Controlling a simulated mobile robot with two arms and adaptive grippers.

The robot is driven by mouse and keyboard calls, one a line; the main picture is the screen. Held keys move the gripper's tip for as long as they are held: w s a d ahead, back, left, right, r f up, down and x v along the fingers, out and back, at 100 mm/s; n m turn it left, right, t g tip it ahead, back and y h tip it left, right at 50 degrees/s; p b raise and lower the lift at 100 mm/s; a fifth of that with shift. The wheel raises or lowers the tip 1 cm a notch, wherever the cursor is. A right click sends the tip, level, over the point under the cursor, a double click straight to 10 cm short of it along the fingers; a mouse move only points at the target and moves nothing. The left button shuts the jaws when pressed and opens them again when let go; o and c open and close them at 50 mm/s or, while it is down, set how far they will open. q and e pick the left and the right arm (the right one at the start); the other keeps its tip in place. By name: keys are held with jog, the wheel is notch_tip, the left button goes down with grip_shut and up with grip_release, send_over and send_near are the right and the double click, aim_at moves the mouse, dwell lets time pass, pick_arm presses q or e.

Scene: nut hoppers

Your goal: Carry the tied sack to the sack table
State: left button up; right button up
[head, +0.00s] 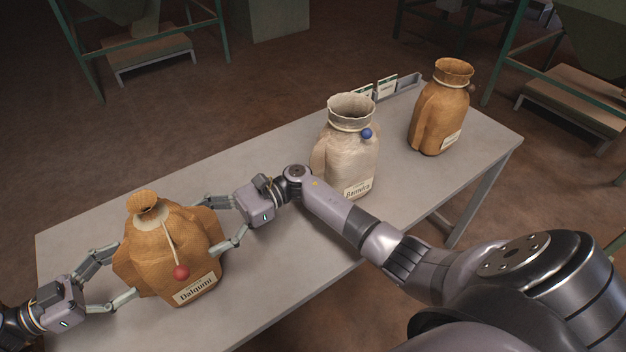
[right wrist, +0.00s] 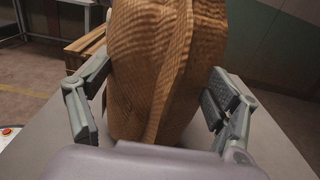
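The tied sack (head: 160,248) is brown, with a cord, a red ball and a label reading "Dalqumi". It stands upright near the left end of the grey table (head: 262,300). My left gripper (head: 123,273) is at its left side and my right gripper (head: 212,224) at its right side, each with fingers spread wide around a flank. In the right wrist view the brown sack (right wrist: 165,70) fills the space between the spread fingers of the right gripper (right wrist: 160,85). Whether the pads touch the cloth is hard to tell. The sack's underside is hidden.
A pale open sack (head: 348,150) with a blue ball stands mid-table, behind my right forearm. A brown open sack (head: 440,110) stands at the far right end, near a grey tray (head: 405,84) with cards. Green-framed stands with low wooden platforms (head: 150,52) are beyond the table.

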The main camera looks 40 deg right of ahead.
jog(key=shift+r, duration=0.15)
pick_arm(q)
jog(key=a, duration=0.9)
jog(key=shift+a, duration=0.15)
pick_arm(e)
notch_tip(320, 180, up, 10)
